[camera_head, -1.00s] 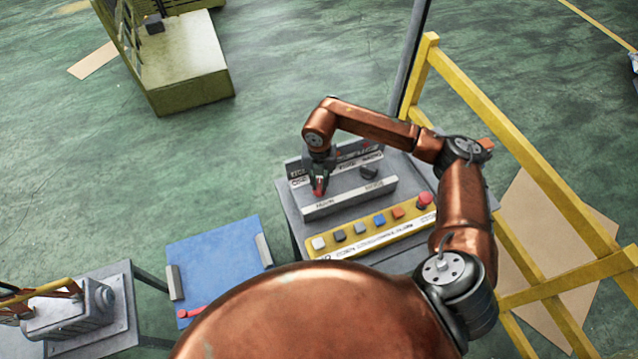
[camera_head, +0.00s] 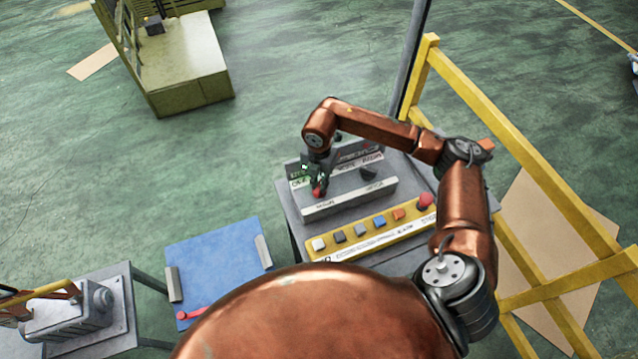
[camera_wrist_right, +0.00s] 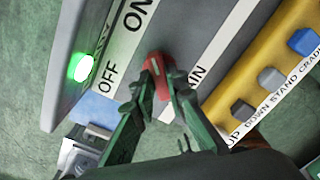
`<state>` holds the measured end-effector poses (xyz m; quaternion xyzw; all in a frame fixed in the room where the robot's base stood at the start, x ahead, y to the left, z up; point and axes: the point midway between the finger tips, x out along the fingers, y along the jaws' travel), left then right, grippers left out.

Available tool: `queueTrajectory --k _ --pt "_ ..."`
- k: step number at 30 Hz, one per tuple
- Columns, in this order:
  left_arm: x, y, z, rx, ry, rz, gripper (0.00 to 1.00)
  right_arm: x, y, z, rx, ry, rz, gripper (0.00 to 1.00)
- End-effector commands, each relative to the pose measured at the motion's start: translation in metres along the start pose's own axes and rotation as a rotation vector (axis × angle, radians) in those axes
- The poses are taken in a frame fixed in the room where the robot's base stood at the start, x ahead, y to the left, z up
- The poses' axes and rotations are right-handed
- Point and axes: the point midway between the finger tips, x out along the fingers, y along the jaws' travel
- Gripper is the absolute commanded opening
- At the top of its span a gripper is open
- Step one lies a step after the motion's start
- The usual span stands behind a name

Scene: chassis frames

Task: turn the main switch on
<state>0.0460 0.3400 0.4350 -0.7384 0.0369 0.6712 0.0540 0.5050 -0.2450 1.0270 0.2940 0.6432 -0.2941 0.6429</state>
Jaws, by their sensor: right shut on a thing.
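The main switch has a red handle (camera_wrist_right: 157,75), which shows between my right fingers in the wrist view. My right gripper (camera_wrist_right: 163,92) is shut on this handle. In the head view the red handle (camera_head: 319,192) shows below my right gripper (camera_head: 316,180), on the grey control desk (camera_head: 290,215). OFF and ON labels (camera_wrist_right: 108,78) lie beside the handle in the wrist view. A green lamp (camera_wrist_right: 81,67) glows near OFF. The fingers hide part of the switch, and I cannot tell its exact setting. My left gripper is not in view.
A black knob (camera_head: 369,172) stands right of the switch. A yellow strip (camera_head: 340,250) with several coloured buttons and a red mushroom button (camera_head: 425,201) lies in front. A yellow railing (camera_head: 520,160) stands at right. A blue board (camera_head: 215,262) lies left of the desk.

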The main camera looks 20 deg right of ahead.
Motion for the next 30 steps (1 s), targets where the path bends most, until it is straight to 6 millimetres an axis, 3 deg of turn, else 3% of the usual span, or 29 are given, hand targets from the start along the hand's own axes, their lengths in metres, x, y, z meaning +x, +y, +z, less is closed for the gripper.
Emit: queueTrajectory --k 5,6,13,23,30 --pt "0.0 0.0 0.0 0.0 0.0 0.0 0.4 -0.001 0.0 0.001 0.003 -0.002 0.001 0.0" --pt "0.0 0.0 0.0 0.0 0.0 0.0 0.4 -0.001 0.0 0.001 0.003 -0.002 0.001 0.16" --pt "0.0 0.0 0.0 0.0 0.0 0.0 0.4 0.0 0.0 0.001 0.001 -0.001 0.001 0.3" --pt "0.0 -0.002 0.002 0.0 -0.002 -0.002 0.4 -0.004 0.001 0.001 0.0 -0.001 0.001 0.3" --pt "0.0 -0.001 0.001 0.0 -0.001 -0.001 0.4 -0.043 0.001 0.001 0.0 -0.004 0.003 0.3"
